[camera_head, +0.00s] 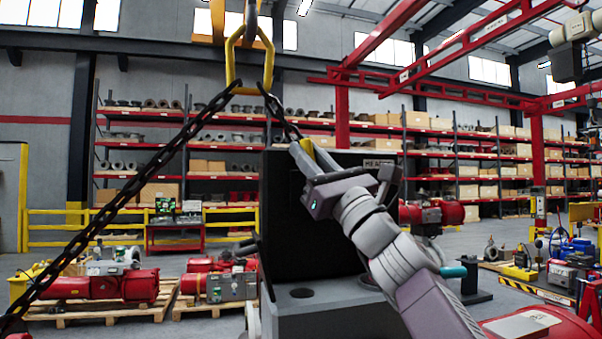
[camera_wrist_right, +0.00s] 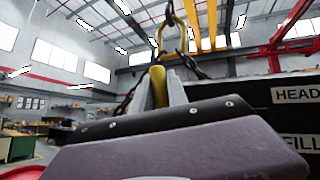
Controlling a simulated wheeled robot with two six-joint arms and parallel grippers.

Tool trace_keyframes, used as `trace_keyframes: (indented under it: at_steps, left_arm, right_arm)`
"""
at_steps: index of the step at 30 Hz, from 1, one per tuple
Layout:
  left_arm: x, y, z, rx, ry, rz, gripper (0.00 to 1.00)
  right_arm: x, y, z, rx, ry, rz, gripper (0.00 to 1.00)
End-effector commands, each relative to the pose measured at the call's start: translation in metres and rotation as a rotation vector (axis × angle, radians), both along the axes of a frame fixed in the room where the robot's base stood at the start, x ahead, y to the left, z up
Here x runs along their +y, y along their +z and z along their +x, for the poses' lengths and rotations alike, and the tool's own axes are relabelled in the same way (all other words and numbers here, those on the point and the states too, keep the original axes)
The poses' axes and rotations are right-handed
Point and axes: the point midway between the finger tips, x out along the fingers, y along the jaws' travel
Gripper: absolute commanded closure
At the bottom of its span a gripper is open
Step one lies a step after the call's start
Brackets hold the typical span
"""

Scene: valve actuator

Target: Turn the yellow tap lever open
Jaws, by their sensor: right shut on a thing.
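The yellow tap lever (camera_head: 308,148) shows as a small yellow piece between the fingers of my right gripper (camera_head: 304,155), at the top of a dark panel. In the right wrist view the lever's rounded yellow end (camera_wrist_right: 158,84) stands between the two grey fingers. My right gripper is shut on it. The fingers and wrist hide the rest of the lever and the tap body. My left gripper is not in view.
The dark panel (camera_head: 290,215) stands on a grey block (camera_head: 325,310) and has labels, one starting "HEAD" (camera_wrist_right: 294,94). A heavy chain (camera_head: 135,188) hangs from a yellow lifting link (camera_head: 231,62) close by the gripper. Red actuators (camera_head: 85,286) lie on pallets at left.

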Motion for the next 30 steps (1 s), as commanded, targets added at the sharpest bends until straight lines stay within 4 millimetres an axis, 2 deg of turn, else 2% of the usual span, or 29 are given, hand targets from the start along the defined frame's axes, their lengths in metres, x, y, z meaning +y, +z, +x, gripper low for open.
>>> trace_keyframes:
  at_steps: [1,6,23,24,25,26,30]
  left_arm:
    - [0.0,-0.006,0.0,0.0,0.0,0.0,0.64]
    - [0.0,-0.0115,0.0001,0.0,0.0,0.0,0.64]
    - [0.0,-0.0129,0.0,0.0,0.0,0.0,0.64]
    - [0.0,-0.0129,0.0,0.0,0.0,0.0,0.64]
    - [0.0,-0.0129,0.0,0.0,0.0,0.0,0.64]
    - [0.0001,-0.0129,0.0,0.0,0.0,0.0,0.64]
    - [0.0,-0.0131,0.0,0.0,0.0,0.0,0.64]
  right_arm:
    - [-0.0013,-0.0014,-0.001,0.0,0.001,0.02,1.0]
    - [-0.0046,0.0015,-0.001,0.009,0.002,0.069,1.0]
    - [-0.0072,0.0051,-0.0016,0.012,-0.001,0.094,1.0]
    - [-0.0072,0.0052,-0.0016,0.011,0.0,0.094,0.72]
    - [-0.0072,0.0051,-0.0016,0.011,0.0,0.094,0.64]
    - [-0.0071,0.005,-0.0014,0.011,0.0,0.094,0.59]
    - [-0.0069,0.0038,-0.0005,0.013,-0.001,0.093,0.59]
